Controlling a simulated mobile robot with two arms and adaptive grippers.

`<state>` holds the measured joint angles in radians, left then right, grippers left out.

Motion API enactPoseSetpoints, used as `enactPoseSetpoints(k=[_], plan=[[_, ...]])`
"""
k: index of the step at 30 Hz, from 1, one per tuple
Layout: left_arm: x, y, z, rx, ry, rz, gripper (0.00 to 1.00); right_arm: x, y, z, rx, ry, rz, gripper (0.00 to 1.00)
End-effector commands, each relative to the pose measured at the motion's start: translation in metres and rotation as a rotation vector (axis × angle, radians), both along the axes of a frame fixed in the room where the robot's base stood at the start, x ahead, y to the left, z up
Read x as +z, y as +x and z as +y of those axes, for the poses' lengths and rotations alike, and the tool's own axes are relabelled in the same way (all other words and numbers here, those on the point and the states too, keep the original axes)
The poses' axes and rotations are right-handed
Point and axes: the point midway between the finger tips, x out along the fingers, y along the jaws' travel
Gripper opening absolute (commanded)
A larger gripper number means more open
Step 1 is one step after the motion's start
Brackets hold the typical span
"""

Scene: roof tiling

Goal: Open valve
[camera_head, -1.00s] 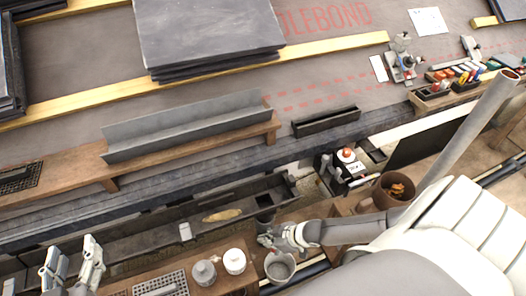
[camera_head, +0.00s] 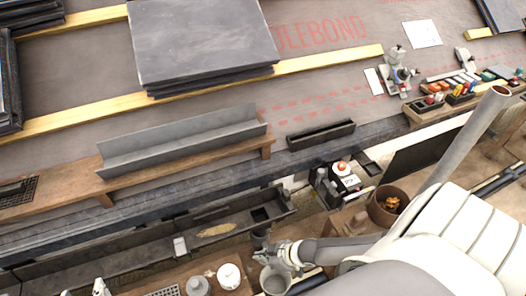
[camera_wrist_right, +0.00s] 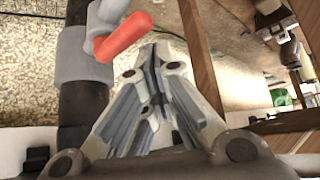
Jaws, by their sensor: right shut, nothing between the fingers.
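The valve's red lever handle (camera_wrist_right: 124,38) is at the upper left of the right wrist view, beside a grey pipe fitting (camera_wrist_right: 85,57) on a dark vertical pipe. My right gripper (camera_wrist_right: 150,62) is shut and empty, its fingertips just below and right of the red handle; I cannot tell whether they touch. In the head view my right gripper (camera_head: 266,250) is low, by the end of the dark gutter (camera_head: 150,255). The red handle cannot be made out there. My left gripper (camera_head: 84,288) shows only its fingertips at the bottom edge, spread apart.
A grey bucket (camera_head: 276,279) stands just below my right gripper. Two pale containers, one grey (camera_head: 198,287) and one white (camera_head: 229,275), are to its left. A brown pot (camera_head: 387,205) is to the right. Slate tiles (camera_head: 200,40) lie stacked on the roof.

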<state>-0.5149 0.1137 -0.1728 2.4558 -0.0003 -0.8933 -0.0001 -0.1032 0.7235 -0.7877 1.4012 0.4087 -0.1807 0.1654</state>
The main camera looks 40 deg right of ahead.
Motion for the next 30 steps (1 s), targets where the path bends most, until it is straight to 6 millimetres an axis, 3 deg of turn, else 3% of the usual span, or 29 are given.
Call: enactPoseSetpoints(k=[21,30], plan=[[-0.022,-0.022,0.011,0.015,0.035,0.154,0.48,0.000,-0.006,0.006,0.000,0.000,0.000,0.00],[-0.023,-0.023,0.011,0.015,0.037,0.156,0.48,0.000,-0.006,0.006,-0.001,0.001,0.000,0.00]])
